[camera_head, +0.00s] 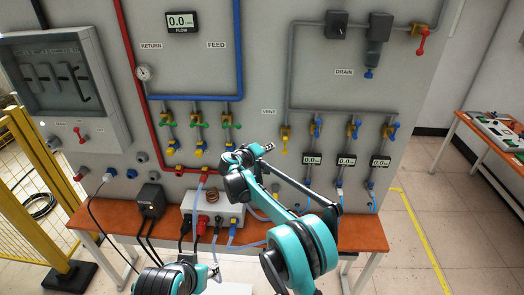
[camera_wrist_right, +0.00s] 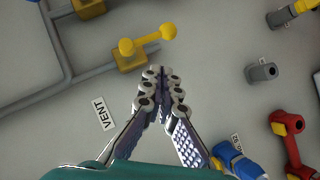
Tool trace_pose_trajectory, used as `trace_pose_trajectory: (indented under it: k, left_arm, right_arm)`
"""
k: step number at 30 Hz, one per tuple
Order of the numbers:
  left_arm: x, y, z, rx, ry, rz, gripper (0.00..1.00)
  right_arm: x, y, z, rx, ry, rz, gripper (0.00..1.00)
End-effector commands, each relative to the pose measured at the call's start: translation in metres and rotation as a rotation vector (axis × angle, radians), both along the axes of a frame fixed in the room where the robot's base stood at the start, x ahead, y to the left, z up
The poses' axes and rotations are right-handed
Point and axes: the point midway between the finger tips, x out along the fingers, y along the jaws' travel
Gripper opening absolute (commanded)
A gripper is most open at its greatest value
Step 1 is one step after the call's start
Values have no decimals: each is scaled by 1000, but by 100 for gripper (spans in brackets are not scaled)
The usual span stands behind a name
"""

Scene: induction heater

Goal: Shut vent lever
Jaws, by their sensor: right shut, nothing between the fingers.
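My right gripper (camera_head: 270,147) is shut and empty, a little left of the lever in the head view. It also shows in the right wrist view (camera_wrist_right: 160,75), with a visible gap to the lever.
Blue-handled valves (camera_head: 352,128) stand right of the vent valve, above small displays. Green-handled valves (camera_head: 197,120) are to the left. A red pipe (camera_head: 178,169) runs below them. A wooden bench (camera_head: 360,235) with a power box (camera_head: 200,206) and cables stands under the panel.

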Motion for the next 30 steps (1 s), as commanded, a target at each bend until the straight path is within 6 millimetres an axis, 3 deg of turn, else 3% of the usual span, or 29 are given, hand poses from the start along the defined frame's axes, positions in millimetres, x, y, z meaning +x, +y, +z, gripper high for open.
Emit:
trace_pose_trajectory:
  k: [3, 9, 30]
  left_arm:
    - [0, 0, 3, 0, 0, 0, 40]
    - [0, 0, 5, 0, 0, 0, 40]
    - [0, 0, -4, 0, 0, 0, 40]
  right_arm:
    - [4, -17, -10, -1, 0, -2, 0]
    - [7, -30, -20, 0, 0, 0, 0]
    - [8, -34, -25, -49, 1, 2, 0]
